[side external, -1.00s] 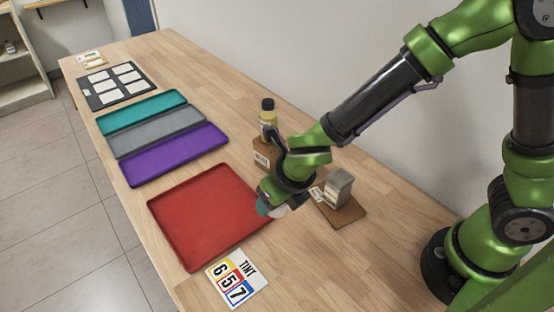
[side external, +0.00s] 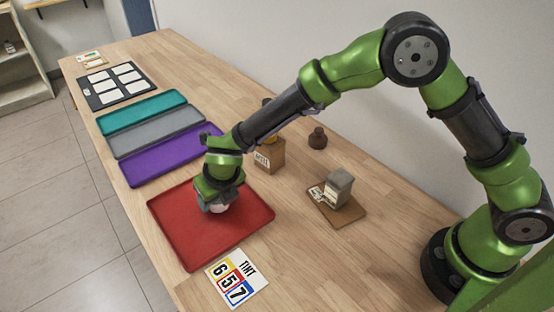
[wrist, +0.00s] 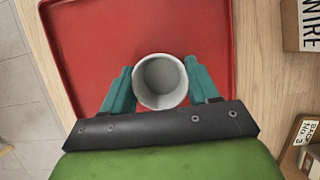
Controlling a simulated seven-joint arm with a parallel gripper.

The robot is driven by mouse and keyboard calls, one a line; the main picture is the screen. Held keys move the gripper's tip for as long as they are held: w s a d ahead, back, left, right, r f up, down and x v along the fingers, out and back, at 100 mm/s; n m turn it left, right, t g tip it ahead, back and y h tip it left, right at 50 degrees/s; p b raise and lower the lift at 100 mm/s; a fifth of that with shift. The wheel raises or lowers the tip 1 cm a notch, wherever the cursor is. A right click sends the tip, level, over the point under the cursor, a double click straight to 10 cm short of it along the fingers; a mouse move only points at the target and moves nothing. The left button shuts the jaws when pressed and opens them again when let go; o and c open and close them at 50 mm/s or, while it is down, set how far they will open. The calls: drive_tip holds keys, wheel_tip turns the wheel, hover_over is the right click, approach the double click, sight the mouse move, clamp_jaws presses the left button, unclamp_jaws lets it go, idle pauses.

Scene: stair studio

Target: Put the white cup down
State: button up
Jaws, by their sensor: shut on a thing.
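The white cup (wrist: 160,102) is upright between the two teal fingers of my gripper (wrist: 160,88) in the wrist view. I look down into its empty inside. In the side view my gripper (side external: 217,204) is over the red tray (side external: 175,212), with only a small part of the cup (side external: 219,209) showing below it. The red tray also fills much of the wrist view (wrist: 90,40). I cannot tell whether the cup's base touches the tray.
Purple (side external: 160,165), grey (side external: 150,132) and teal (side external: 135,113) trays lie beyond the red one. A cardboard box (side external: 271,156), a dark brown weight (side external: 317,138) and a grey block (side external: 339,188) on a brown board stand to the right. A number card (side external: 236,277) lies in front.

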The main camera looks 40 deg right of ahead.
drive_tip(key=shift+f, duration=0.3)
drive_tip(key=o, duration=1.1)
drive_tip(key=shift+f, duration=0.1)
drive_tip(key=shift+c, duration=0.2)
